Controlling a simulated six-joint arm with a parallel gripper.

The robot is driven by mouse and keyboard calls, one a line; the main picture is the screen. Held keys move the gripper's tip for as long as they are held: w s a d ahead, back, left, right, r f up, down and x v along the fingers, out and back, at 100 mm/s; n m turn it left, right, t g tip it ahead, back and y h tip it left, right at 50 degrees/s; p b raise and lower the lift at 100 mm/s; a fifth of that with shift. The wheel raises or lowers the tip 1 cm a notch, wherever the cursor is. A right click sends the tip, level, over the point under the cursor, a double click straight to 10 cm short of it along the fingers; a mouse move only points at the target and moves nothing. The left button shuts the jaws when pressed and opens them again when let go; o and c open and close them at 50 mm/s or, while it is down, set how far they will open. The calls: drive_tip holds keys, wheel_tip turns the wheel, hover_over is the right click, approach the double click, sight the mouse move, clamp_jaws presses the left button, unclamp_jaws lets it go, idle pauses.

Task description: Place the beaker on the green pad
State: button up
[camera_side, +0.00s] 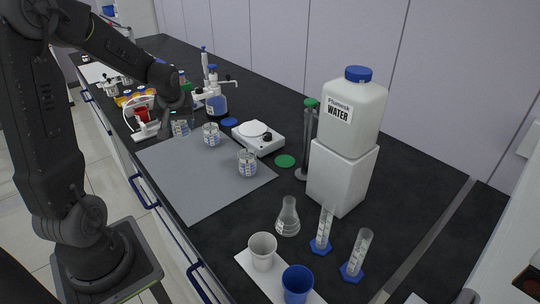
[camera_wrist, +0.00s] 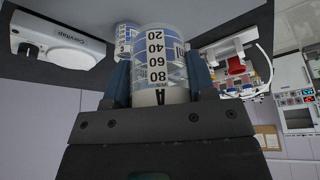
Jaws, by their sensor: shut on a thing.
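My gripper (camera_side: 180,108) is shut on a clear beaker (camera_side: 180,128) with blue-and-white graduation marks, at the far left edge of the grey mat. The green pad (camera_side: 285,161) is a flat, empty disc on the dark bench, right of the white balance. It is well to the right of my gripper and is not in the wrist view. Two similar beakers stand on the mat, one at the middle back (camera_side: 211,135) and one further right (camera_side: 247,164).
A white balance (camera_side: 258,138) and a blue pad (camera_side: 229,122) lie behind the mat (camera_side: 190,190). A tall cylinder (camera_side: 306,140) and a water container on a white block (camera_side: 340,178) stand right of the green pad. A flask (camera_side: 288,217) is in front.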

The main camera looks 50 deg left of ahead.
drive_tip(key=w+d+m+t+h, duration=0.1)
drive_tip(key=w+d+m, duration=0.25)
drive_tip(key=w, duration=0.45)
drive_tip(key=w+d+m+t+h, duration=0.1)
drive_tip(key=w+d+m, duration=0.3)
drive_tip(key=w, duration=0.5)
drive_tip(key=w+d+f, duration=0.2)
drive_tip(key=d, duration=0.1)
drive_tip(key=w+d+f, duration=0.2)
drive_tip(key=d, duration=0.1)
drive_tip(key=w+d+f, duration=0.2)
drive_tip(key=d, duration=0.2)
drive_tip(key=shift+w+f, duration=0.25)
drive_tip(key=shift+w, duration=0.15)
drive_tip(key=shift+w+d+f, duration=0.25)
drive_tip(key=shift+d+f, duration=0.05)
drive_tip(key=shift+f, duration=1.95)
drive_tip(key=shift+f, duration=0.15)
drive_tip(key=o, duration=0.9)
